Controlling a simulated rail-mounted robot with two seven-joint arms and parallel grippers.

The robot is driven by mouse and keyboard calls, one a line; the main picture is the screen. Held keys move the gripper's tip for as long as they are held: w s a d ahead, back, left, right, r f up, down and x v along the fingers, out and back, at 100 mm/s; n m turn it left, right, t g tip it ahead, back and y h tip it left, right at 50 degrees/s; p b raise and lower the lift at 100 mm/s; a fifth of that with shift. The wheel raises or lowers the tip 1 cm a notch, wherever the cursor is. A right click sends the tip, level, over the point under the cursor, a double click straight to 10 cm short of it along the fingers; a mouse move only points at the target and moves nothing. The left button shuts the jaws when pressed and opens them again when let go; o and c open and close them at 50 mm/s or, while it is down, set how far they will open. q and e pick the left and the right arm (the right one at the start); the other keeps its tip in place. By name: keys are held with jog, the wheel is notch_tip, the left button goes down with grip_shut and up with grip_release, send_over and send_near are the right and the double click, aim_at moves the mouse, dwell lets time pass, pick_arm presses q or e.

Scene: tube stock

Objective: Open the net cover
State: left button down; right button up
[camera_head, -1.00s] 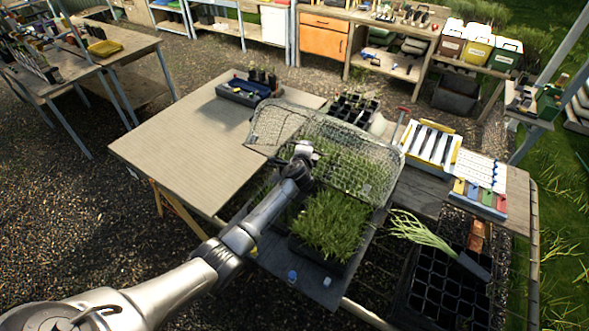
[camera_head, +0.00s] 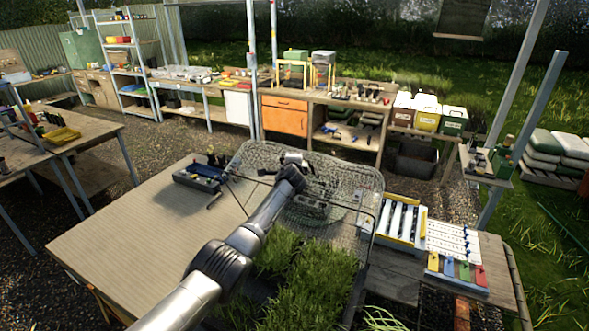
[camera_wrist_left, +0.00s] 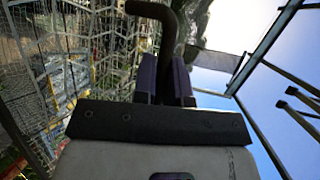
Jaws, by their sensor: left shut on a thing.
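The wire-mesh net cover (camera_head: 350,187) stands raised and steeply tilted at the back of a bed of green seedlings (camera_head: 310,280). Its mesh also fills the left of the left wrist view (camera_wrist_left: 100,45). My left gripper (camera_head: 293,160) is at the upper part of the cover. In the left wrist view, its jaws (camera_wrist_left: 166,80) are shut on a dark curved handle (camera_wrist_left: 165,12) at the net cover. My arm hides part of the mesh and some seedlings. My right gripper is not in view.
The bare wooden tabletop (camera_head: 140,235) is to the left, with a dark tool tray (camera_head: 198,178) at its back. A yellow-edged rack (camera_head: 402,222) and a white tray with coloured tags (camera_head: 455,243) are on the right. A workbench with an orange cabinet (camera_head: 284,115) stands behind.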

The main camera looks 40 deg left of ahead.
pick_arm(q)
jog(key=shift+w+a+r, duration=0.1)
jog(key=shift+w+r, duration=0.05)
jog(key=shift+w, duration=0.3)
jog(key=c, duration=1.2)
grip_release()
jog(key=shift+s, duration=0.1)
jog(key=shift+p+v, duration=0.65)
jog(key=shift+v, duration=0.15)
jog(key=shift+b+v, duration=0.55)
jog(key=shift+v, duration=5.5)
